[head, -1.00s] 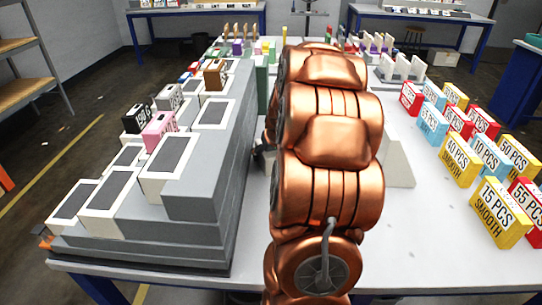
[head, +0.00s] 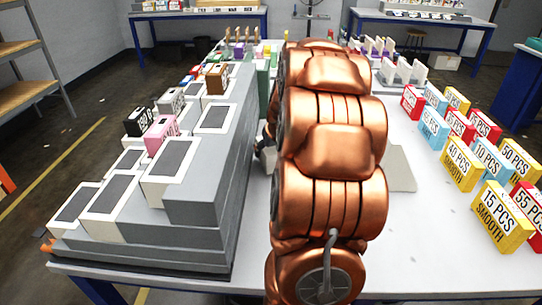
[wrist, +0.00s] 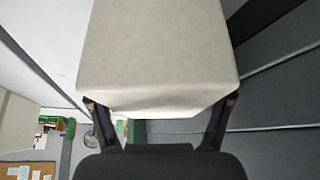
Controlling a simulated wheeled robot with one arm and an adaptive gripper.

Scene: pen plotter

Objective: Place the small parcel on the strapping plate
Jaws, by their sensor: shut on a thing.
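A plain pale beige box, which looks like the small parcel (wrist: 160,50), fills the upper middle of the wrist view. My gripper (wrist: 162,108) is shut on it, with one dark finger at each lower side of the box. The parcel hides much of what lies beyond it. In the head view my copper arm covers the middle of the table and hides the parcel. I cannot make out the strapping plate for certain in either view.
A grey stepped stand (head: 205,195) with white-framed dark pads and small labelled blocks, including a pink one (head: 161,133), stands left of my arm. Rows of yellow, blue and red labelled boxes (head: 463,163) stand at right. The white table (head: 430,245) is bare at front right.

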